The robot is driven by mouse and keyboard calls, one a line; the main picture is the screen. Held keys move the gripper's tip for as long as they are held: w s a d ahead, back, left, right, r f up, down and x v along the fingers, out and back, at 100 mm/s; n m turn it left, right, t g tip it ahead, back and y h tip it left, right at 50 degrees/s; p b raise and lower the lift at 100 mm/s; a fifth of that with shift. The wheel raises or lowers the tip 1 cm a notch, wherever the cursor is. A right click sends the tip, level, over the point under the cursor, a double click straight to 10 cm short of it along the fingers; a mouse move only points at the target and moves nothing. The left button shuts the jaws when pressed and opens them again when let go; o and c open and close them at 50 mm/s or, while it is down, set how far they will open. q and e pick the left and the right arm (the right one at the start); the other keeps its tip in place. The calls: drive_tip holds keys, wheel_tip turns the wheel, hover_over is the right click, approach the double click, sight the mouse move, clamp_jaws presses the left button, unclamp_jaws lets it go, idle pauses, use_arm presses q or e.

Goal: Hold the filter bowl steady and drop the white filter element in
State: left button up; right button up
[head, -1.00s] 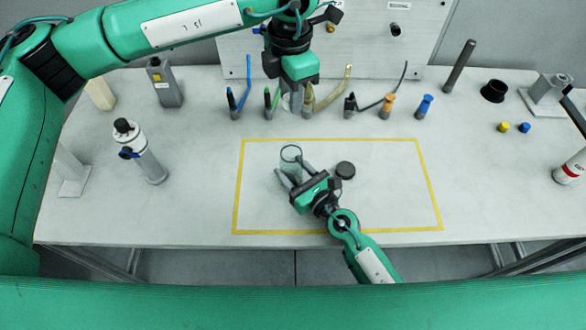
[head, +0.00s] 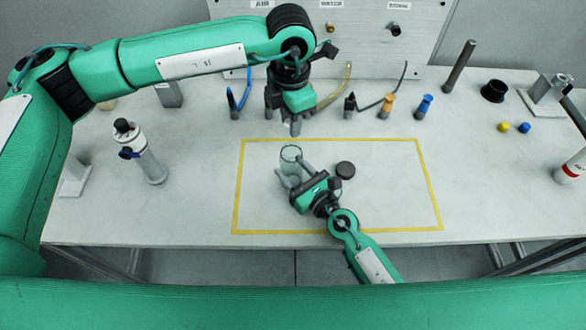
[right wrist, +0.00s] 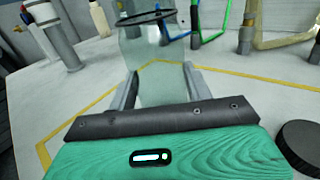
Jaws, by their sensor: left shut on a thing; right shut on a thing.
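The filter bowl (head: 291,153) is a clear, greenish cup with a dark rim, standing upright inside the yellow outline. My right gripper (head: 292,169) is shut on its sides. The right wrist view shows the bowl (right wrist: 157,75) between the two fingers, its open mouth up. My left gripper (head: 294,127) points down just behind and above the bowl, apart from it. It is shut on a small pale piece, which I take to be the white filter element; the fingers hide most of it.
A black round cap (head: 345,170) lies right of the bowl. A white and grey cylinder unit (head: 148,160) stands at the left. Hoses and fittings, including an orange one (head: 385,105), stand along the back. The right part of the yellow outline (head: 432,185) is clear.

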use_arm(q)
drive_tip(key=shift+f, duration=1.95)
drive_tip(key=o, duration=1)
drive_tip(key=shift+r, duration=0.1)
wheel_tip(320, 180, up, 12)
drive_tip(key=shift+f, duration=0.1)
use_arm(e)
drive_tip(key=o, duration=1.1)
